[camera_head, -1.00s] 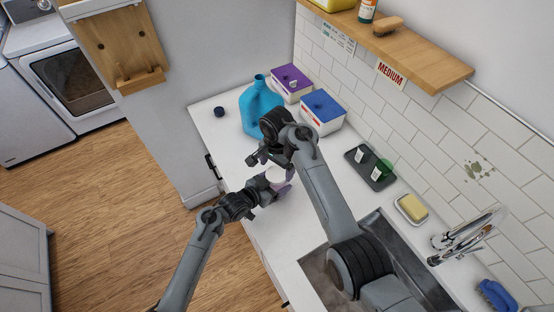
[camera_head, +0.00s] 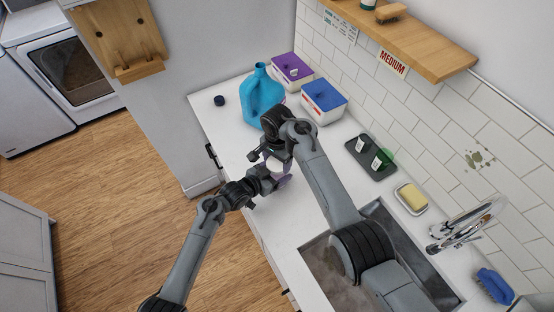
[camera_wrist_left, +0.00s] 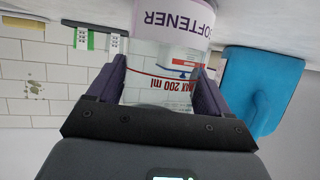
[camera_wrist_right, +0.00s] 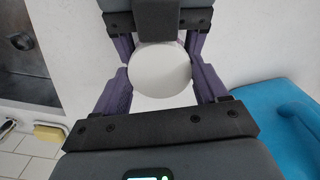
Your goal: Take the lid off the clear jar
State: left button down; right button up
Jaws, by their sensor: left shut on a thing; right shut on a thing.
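The clear jar (camera_wrist_left: 150,58) has a lavender "SOFTENER" band and red "MAX 200 ml" marking. It appears upside down in the left wrist view. My left gripper (camera_head: 276,178) is shut on the jar's body, with a purple finger on each side. The round white lid (camera_wrist_right: 160,72) faces the right wrist camera; a small white part also shows in the head view (camera_head: 274,165). My right gripper (camera_wrist_right: 160,88) is shut on the lid from above, its fingers at the lid's two sides. My left gripper's fingers show just beyond. The lid-to-jar seam is hidden.
A blue jug (camera_head: 262,98) stands behind the grippers, beside a purple-lidded box (camera_head: 291,70) and a blue-lidded box (camera_head: 323,101). A dark tray (camera_head: 371,158) lies right, and the sink (camera_head: 312,262) is in front. A dark cap (camera_head: 219,101) sits at the counter's far left.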

jog(key=shift+c, duration=0.5)
pick_arm(q)
jog(key=shift+a, duration=0.1)
pick_arm(e)
jog(key=n, duration=0.7)
jog(key=o, duration=1.1)
jog(key=shift+o, duration=0.2)
jog(key=shift+a, duration=0.1)
